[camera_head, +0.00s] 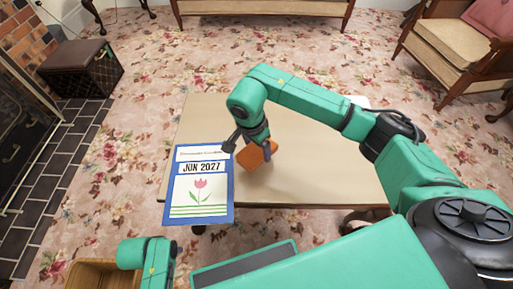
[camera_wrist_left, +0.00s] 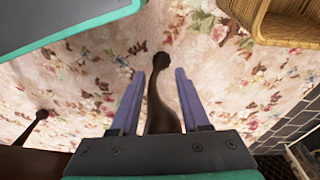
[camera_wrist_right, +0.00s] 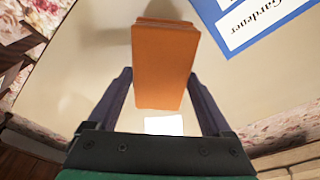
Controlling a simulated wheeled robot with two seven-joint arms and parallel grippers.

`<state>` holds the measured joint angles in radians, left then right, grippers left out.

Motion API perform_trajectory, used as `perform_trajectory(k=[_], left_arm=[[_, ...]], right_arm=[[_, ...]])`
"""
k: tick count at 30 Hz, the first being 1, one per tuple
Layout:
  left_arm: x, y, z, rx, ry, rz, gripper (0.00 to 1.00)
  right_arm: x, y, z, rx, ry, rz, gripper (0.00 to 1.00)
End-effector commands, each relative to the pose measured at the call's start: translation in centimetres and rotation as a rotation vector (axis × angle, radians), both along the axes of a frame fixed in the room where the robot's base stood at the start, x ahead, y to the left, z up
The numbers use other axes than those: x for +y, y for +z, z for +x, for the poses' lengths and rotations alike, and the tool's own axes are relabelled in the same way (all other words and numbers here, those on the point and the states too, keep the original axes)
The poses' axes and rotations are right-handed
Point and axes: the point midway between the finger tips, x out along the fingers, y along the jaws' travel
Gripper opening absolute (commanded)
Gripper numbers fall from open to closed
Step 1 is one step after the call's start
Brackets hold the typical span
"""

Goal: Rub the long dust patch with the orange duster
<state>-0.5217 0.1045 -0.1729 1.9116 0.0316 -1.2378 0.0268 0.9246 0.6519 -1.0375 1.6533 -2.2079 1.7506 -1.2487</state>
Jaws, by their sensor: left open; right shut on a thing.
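The orange duster (camera_head: 250,156) is a block held just over the cream table (camera_head: 320,180), tilted, right of the calendar. My right gripper (camera_head: 266,150) is shut on it. In the right wrist view the duster (camera_wrist_right: 163,65) sits between the fingers, with a shadow on the table at upper left. I cannot tell whether it touches the top. I cannot make out the long dust patch; the arm hides part of the table. My left gripper (camera_wrist_left: 158,76) is open and empty above the carpet, with a dark table leg (camera_wrist_left: 160,105) showing between and beyond its fingers.
A blue-edged calendar (camera_head: 202,183) reading JUN 2027 covers the table's left end. A wicker basket (camera_head: 85,273) stands at lower left. A fireplace, footstool (camera_head: 82,68), sofa and armchair surround the carpet.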

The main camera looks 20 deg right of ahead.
Motion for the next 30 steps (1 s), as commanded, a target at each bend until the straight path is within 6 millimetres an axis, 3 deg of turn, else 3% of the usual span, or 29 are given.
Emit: perform_trajectory(k=[18,30], left_arm=[[1.2,-4.6,-1.8,0.014,0.012,0.023,0.46],[1.3,-5.2,-2.0,0.013,0.014,0.025,0.46]], right_arm=[[-0.3,3.2,0.1,0.0,-0.01,-0.001,0.32],[-0.3,3.4,0.1,0.0,-0.011,0.0,0.32]])
